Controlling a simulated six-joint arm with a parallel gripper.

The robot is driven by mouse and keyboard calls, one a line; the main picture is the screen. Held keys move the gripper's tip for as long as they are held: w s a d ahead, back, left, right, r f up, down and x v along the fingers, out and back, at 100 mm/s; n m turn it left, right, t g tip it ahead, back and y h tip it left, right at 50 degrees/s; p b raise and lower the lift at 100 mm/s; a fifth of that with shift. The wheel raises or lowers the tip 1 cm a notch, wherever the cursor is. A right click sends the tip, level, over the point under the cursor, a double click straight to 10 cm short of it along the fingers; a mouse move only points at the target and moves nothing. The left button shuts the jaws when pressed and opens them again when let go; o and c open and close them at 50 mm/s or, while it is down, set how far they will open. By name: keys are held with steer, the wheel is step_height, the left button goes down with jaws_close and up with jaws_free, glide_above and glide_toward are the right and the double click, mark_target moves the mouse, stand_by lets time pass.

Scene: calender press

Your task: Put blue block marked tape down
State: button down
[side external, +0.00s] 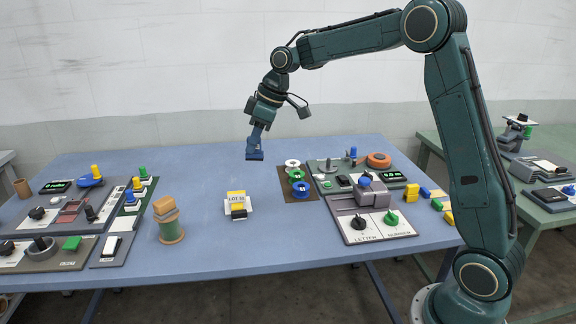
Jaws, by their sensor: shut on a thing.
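My gripper (257,143) is above the middle of the blue table, pointing down with a slight tilt. It is shut on a blue block (255,155), which hangs at the fingertips, clear of the tabletop as far as this view shows. Any tape marking on the block is too small to read.
A block stack with a "LOT" sign (237,204) stands below. A brown mat (312,189) holds white, green and blue spools. Control panels stand left (75,213) and right (377,225). A wooden stack (168,220) is front left. The blue tabletop (215,160) behind is clear.

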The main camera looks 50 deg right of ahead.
steer(key=w+d+m+h, duration=0.2)
steer(key=w+d+m, duration=0.3)
steer(key=d, duration=0.4)
steer(key=w+d+m+h, duration=0.2)
steer(key=w+d+m, duration=0.4)
steer(key=d, duration=0.3)
steer(key=shift+w+d, duration=0.3)
steer(key=shift+w, duration=0.4)
steer(key=shift+f, duration=0.15)
step_height(320, 180, down, 16)
steer(key=shift+r, duration=0.2)
steer(key=shift+f, duration=2.15)
steer(key=shift+f, duration=0.15)
